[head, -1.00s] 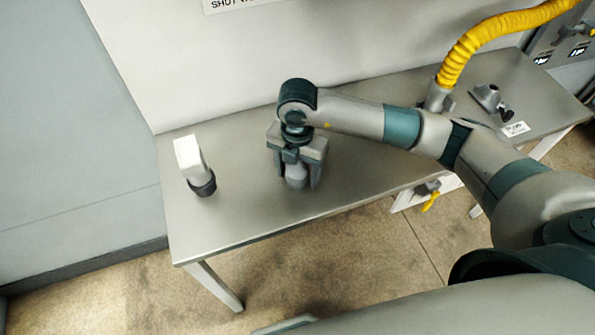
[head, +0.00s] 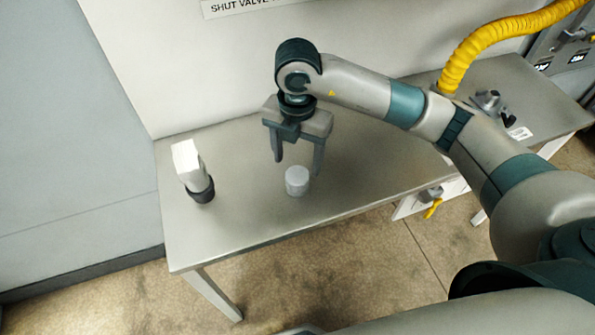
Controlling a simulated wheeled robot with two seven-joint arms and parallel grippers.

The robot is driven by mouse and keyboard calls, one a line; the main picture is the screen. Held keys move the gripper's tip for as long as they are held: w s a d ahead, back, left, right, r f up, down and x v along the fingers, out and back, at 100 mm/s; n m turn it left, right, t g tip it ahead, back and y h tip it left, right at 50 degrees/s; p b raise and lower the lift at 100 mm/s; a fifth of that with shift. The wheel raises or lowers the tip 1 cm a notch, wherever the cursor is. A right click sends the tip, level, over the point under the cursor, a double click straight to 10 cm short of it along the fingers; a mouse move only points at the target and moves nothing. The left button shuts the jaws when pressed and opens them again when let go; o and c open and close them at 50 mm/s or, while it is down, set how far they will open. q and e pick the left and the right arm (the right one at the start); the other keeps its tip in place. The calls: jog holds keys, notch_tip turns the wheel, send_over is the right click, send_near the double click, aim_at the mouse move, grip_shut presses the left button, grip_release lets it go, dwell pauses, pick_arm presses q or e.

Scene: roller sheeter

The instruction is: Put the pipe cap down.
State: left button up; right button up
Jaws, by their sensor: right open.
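The pipe cap (head: 297,181), a short light-grey cylinder, stands upright on the grey metal table (head: 240,220), near its front edge. My right gripper (head: 298,168) is above and slightly behind the cap, fingers pointing down. Its two fingers are apart, with nothing between them. The right fingertip is close to the cap's top edge; I cannot tell whether it touches. My left gripper is not in view.
A white and grey fitting with a dark collar (head: 201,190) stands on the table's left end. A yellow hose (head: 480,45) comes down at the back right, near a small metal fitting (head: 489,100). A wall rises behind the table.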

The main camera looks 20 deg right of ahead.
aim_at(298, 175)
jog(key=shift+r, duration=1.9)
